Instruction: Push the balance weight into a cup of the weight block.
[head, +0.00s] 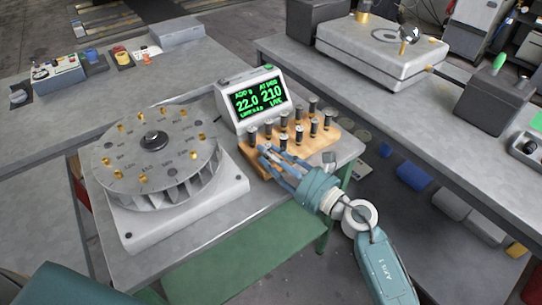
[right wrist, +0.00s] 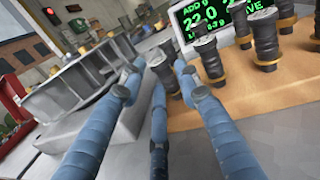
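The wooden weight block (head: 256,166) stands on the near table. Several dark cylindrical weights stand upright on it, with brass bands low down; I cannot tell which is the balance weight. My right gripper (head: 268,155) is at the block's front left edge, its blue fingers pointing at the front-left weights. In the right wrist view the fingers are spread apart (right wrist: 158,80). One dark weight (right wrist: 164,72) shows just beyond the gap between the middle and right fingers. Contact with it is unclear. Cup openings under the weights are mostly hidden. My left gripper is out of view.
A round disc (head: 120,165) with brass cups sits on a grey machine left of the block. A display (head: 258,95) reading 22.0 and 210 stands behind the block. A second bench (head: 400,100) runs along the right. The near table's front is clear.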

